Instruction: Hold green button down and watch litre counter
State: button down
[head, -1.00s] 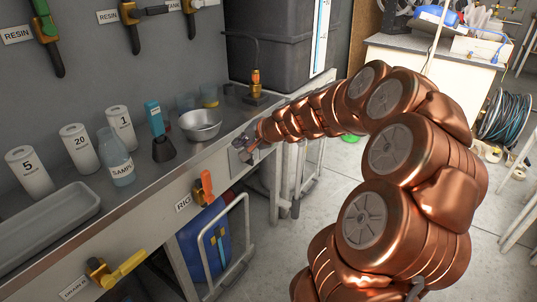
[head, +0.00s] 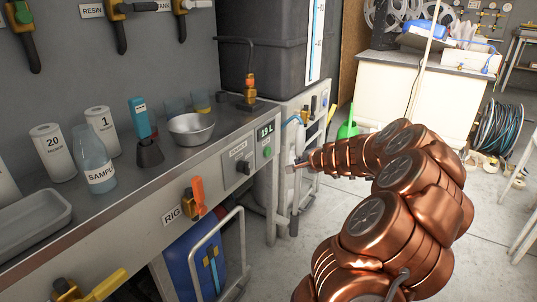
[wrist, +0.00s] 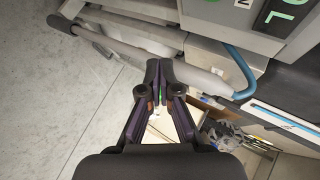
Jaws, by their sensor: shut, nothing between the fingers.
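The green button (head: 267,152) sits on the front panel of the steel bench, below the litre counter (head: 265,131), which appears to read 19 L in green. A black knob (head: 243,168) is left of the button. My gripper (head: 291,167) is shut and empty, to the right of the button and apart from it. In the wrist view, my gripper's fingertips (wrist: 160,62) are together in front of grey pipework. Part of the dark counter (wrist: 283,12) with green characters shows at the upper right edge there; I cannot make out the button in that view.
A metal bowl (head: 191,127) and a sample bottle (head: 95,160) stand on the bench. An orange-handled RIG valve (head: 195,198) juts from the bench front. A blue hose (wrist: 238,70) and grey rails are close to my gripper. Open floor lies to the right.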

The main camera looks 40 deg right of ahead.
send_near(270, 153)
jog(key=w+d+f, duration=0.2)
jog(key=w+f, duration=0.1)
jog(key=f, duration=0.1)
jog(key=shift+w+d, duration=0.35)
jog(key=shift+w, duration=0.05)
jog(key=shift+w, duration=0.15)
dwell(1.3)
jog(key=shift+w+a, duration=0.1)
jog(key=shift+w, duration=0.15)
jog(key=shift+w+a+p, duration=0.2)
jog(key=shift+w+p, duration=0.2)
jog(key=shift+w, duration=0.15)
dwell(1.5)
jog(key=shift+s, duration=0.1)
jog(key=shift+s+d, duration=0.3)
jog(key=shift+s, duration=0.55)
